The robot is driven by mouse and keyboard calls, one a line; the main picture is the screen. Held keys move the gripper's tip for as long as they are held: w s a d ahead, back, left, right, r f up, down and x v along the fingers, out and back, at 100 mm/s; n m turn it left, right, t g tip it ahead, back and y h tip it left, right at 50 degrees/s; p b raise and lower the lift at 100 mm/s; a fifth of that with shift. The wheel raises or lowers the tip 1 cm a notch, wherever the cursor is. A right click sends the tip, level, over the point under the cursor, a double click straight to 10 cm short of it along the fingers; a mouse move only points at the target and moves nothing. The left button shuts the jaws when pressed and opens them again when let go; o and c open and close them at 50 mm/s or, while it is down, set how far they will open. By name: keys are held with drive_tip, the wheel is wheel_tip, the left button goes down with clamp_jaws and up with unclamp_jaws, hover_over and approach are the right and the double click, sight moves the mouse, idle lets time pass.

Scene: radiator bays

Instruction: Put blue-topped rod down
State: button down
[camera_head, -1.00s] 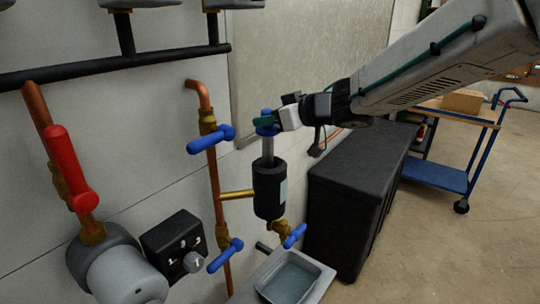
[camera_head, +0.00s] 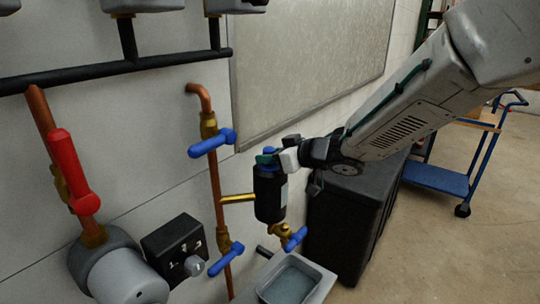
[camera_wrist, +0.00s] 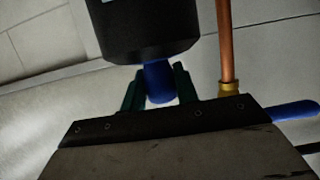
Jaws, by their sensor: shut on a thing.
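My gripper (camera_head: 270,156) is shut on the blue top of the rod, right above the black cylinder (camera_head: 270,196). In the wrist view the green fingers of my gripper (camera_wrist: 158,88) stand on both sides of the blue top (camera_wrist: 157,80). The black cylinder (camera_wrist: 143,28) is close in front of them. The rod's shaft is hidden, so it appears to be down inside the cylinder. The cylinder is upright and joined to the copper pipe by a brass branch.
A blue-handled valve (camera_head: 212,143) is on the copper pipe at left. A grey tray (camera_head: 310,270) lies below the cylinder. A black cabinet (camera_head: 350,215) stands to the right, with a blue trolley (camera_head: 437,178) beyond. A red valve lever (camera_head: 73,172) is at far left.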

drive_tip(key=c, duration=1.1)
unclamp_jaws()
drive_tip(key=shift+o, duration=0.2)
drive_tip(key=shift+s+d+r, duration=0.15)
drive_tip(key=shift+d+r, duration=0.05)
drive_tip(key=shift+d, duration=0.05)
drive_tip(key=v, duration=1.1)
drive_tip(key=shift+d, duration=0.25)
drive_tip(key=d+r+m+t+h, duration=0.3)
drive_tip(key=d+m+t+h, duration=0.15)
drive_tip(key=d+h, duration=0.6)
drive_tip(key=s+d+m+g+h, duration=0.2)
drive_tip(key=s+d+m+g, duration=0.15)
drive_tip(key=s+d, duration=0.35)
drive_tip(key=s+f+m+g, duration=0.1)
drive_tip(key=s+f+g, duration=0.2)
drive_tip(key=s, duration=0.7)
drive_tip(key=s+a+f+m+g+y, duration=0.1)
drive_tip(key=s+f+g, duration=0.2)
drive_tip(key=s, duration=0.8)
drive_tip(key=shift+s+a+g, duration=0.2)
drive_tip(key=shift+g, duration=1)
